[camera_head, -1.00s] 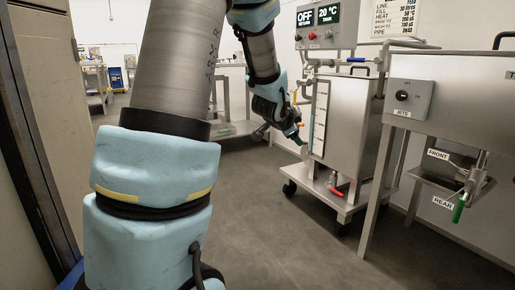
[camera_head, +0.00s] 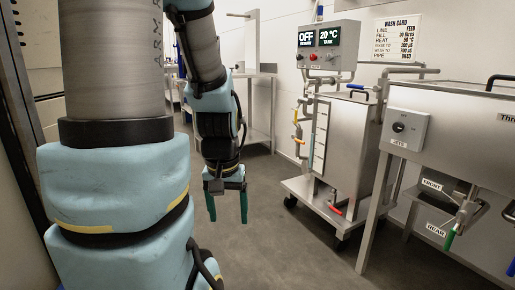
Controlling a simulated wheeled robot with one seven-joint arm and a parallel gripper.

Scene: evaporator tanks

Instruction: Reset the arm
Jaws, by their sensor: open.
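My arm fills the left of the head view, with its wrist bent downward. My gripper (camera_head: 228,205) hangs at the arm's end, pointing down over the open floor. Its two green fingers are apart, and nothing shows between them. The gripper is left of the wheeled steel tank cart and appears clear of it.
The wheeled tank (camera_head: 343,150) carries a control box (camera_head: 328,47) reading OFF and 20 °C. A larger steel tank (camera_head: 465,130) with a JETS switch box (camera_head: 404,129) and a green-handled valve (camera_head: 450,238) stands at the right. Grey floor (camera_head: 270,250) is clear between arm and cart.

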